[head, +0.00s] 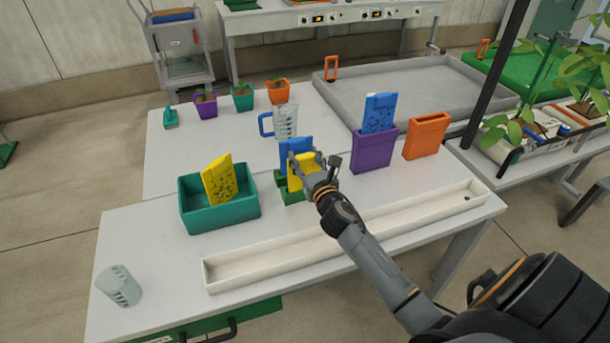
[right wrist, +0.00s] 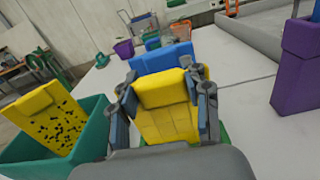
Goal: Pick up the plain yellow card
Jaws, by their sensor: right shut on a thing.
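The plain yellow card (right wrist: 168,90) is between the fingers of my right gripper (right wrist: 162,112), which is shut on it. In the head view the card (head: 293,182) is partly hidden by my right gripper (head: 305,166). A blue card (head: 296,146) stands just behind it, and green holder parts (head: 291,197) show below; I cannot tell whether the yellow card still touches them. A speckled yellow card (head: 220,180) leans in the teal bin (head: 222,219) to the left. My left gripper is not in view.
A purple holder (head: 373,150) with a patterned blue card (head: 379,112) and an orange holder (head: 427,136) stand to the right. A clear jug (head: 284,121) is behind. A long white trough (head: 350,237) lies in front, and a clear beaker (head: 119,286) stands front left.

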